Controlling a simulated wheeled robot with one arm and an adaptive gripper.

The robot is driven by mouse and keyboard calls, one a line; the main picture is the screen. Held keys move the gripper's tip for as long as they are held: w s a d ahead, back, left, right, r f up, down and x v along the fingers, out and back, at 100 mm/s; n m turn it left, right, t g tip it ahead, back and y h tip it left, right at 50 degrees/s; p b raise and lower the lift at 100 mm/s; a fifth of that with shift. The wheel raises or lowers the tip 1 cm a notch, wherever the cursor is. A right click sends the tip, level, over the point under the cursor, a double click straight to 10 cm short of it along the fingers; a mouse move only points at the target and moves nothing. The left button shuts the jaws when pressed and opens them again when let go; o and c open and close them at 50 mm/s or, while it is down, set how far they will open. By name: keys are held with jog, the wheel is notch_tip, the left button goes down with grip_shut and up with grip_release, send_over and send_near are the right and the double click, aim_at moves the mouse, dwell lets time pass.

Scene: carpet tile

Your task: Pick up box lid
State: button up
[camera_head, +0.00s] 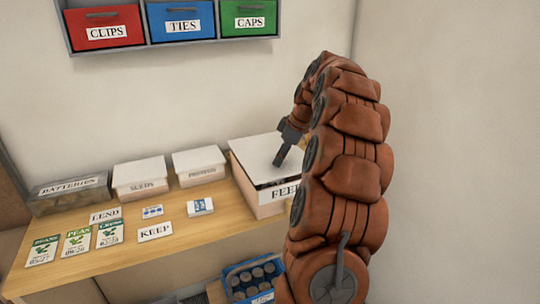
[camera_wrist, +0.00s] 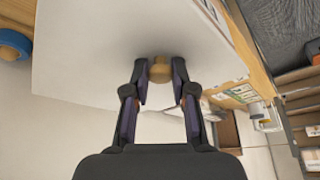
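The white box lid (camera_head: 258,152) is on the large white box labelled FEED (camera_head: 268,205), at the right end of the wooden shelf. A dark line shows between the lid's front edge and the box; I cannot tell whether the lid is raised. In the wrist view the lid (camera_wrist: 85,55) fills the upper left, with a round wooden knob (camera_wrist: 160,70). My gripper (camera_wrist: 160,80) has a finger on each side of the knob, with no clear gap to it. In the head view my gripper (camera_head: 287,148) is over the lid, and my arm hides its right part.
White boxes labelled SEEDS (camera_head: 141,180) and PROTEINS (camera_head: 201,167) stand to the left, beside a clear BATTERIES bin (camera_head: 68,194). Seed packets and cards lie in front. A blue crate (camera_head: 252,280) sits below. Coloured drawers (camera_head: 182,22) hang above, and a wall is at right.

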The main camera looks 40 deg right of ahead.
grip_shut()
jog(key=shift+f, duration=0.1)
jog(key=shift+r, duration=0.2)
